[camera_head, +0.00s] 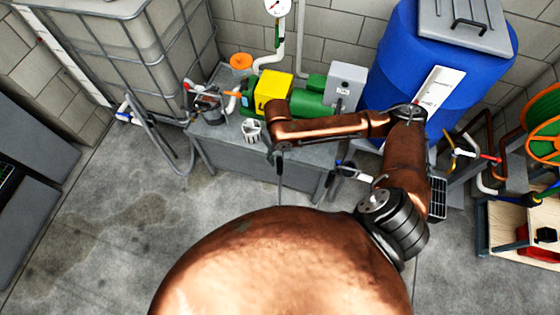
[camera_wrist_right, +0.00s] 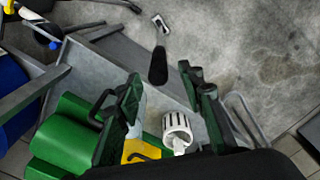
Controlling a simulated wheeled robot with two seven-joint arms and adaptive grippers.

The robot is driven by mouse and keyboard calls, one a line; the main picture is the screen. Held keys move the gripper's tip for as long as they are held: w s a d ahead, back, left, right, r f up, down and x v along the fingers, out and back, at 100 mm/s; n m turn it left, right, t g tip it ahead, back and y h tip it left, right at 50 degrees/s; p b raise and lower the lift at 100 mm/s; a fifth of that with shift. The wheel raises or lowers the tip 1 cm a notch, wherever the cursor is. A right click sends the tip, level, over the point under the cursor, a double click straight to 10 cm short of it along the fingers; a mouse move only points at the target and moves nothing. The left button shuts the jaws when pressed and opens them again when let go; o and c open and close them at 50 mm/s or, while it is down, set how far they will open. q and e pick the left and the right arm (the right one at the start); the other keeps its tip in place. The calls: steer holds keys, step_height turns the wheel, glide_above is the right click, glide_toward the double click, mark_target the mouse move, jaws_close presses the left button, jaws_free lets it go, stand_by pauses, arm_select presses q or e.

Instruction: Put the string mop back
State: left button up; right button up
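I cannot make out the string mop in either view. My right arm reaches over the grey bench (camera_head: 240,158), and its gripper hangs over the bench's front. In the right wrist view, my right gripper (camera_wrist_right: 166,100) is open, its two dark green fingers wide apart with nothing seen gripped. A white slotted basket (camera_head: 251,130) stands on the bench; it also shows in the wrist view (camera_wrist_right: 177,126), between and below the fingers. A dark elongated piece (camera_wrist_right: 158,66) appears beyond the fingertips; I cannot tell what it is. My left gripper is out of view.
A yellow and green pump (camera_head: 273,90) sits on the bench beside a grey box (camera_head: 346,82). A blue drum (camera_head: 400,60) stands at the right, a caged tank (camera_head: 130,55) at the left. A hose reel (camera_head: 545,120) is far right. The floor at left is clear.

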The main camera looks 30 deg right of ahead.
step_height(320, 180, up, 5)
steer(key=shift+p, duration=0.45)
steer(key=s+a+f+n+t+y, duration=0.2)
steer(key=s+a+f+n+y, duration=0.15)
steer(key=a+f, duration=0.4)
steer(key=s+d+f+m+t+h, duration=0.1)
steer(key=s+d+f+m+h, duration=0.25)
steer(key=s+d, duration=1.2)
step_height(320, 180, down, 27)
steer(key=s+a, duration=0.1)
steer(key=s, duration=0.1)
steer(key=s+f+n+g, duration=0.1)
steer(key=s+f+g, duration=0.1)
steer(key=s+f, duration=1.7)
steer(key=shift+s+a+f, duration=0.25)
steer(key=shift+s+f, duration=0.05)
steer(key=shift+s, duration=0.2)
